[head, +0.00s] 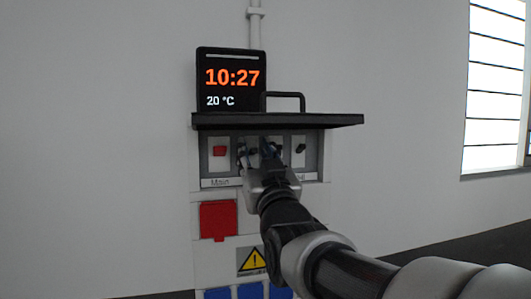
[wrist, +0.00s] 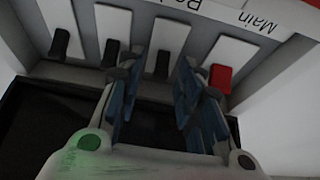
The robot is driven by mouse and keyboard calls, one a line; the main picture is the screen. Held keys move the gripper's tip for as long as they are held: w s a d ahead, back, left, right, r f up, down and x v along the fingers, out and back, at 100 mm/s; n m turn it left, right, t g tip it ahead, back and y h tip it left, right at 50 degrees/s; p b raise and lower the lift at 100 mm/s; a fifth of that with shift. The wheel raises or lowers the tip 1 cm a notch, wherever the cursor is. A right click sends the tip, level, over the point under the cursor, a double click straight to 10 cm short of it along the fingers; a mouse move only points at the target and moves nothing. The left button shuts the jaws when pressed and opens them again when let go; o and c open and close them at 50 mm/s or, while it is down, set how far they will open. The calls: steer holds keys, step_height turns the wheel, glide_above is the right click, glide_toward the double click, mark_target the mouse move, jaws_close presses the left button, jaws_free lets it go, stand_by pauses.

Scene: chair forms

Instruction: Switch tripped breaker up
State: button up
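The breaker panel (head: 226,165) is mounted on the wall under a dark flipped-up cover. It has a row of switches. The red switch (head: 219,151) is at the left in the head view; a black switch (head: 300,148) is at the right. My gripper (head: 256,152) is at the middle of the row and hides part of it. In the wrist view, which is upside down, the red main switch (wrist: 220,78) is at right. My gripper (wrist: 160,88) is open, with a black switch (wrist: 163,62) between its blue-padded fingers. I cannot tell which switch is tripped, or whether the fingers touch it.
Two more black switches (wrist: 110,52) stand left of the fingers in the wrist view. The raised cover (head: 280,120) juts out just above my gripper. A clock display (head: 230,80) stands on it. A red socket (head: 218,219) and blue sockets (head: 250,291) sit below.

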steer(key=shift+c, duration=0.2)
jaws_close()
steer(key=shift+r, duration=0.1)
steer(key=shift+r+g+p, duration=0.4)
steer(key=shift+g+p, duration=0.1)
steer(key=shift+p, duration=0.45)
steer(key=shift+r+g+h+p, duration=0.15)
steer(key=shift+g+h+p, duration=0.25)
steer(key=shift+g+p, duration=0.55)
steer(key=shift+o, duration=0.2)
jaws_free()
steer(key=shift+w, duration=0.1)
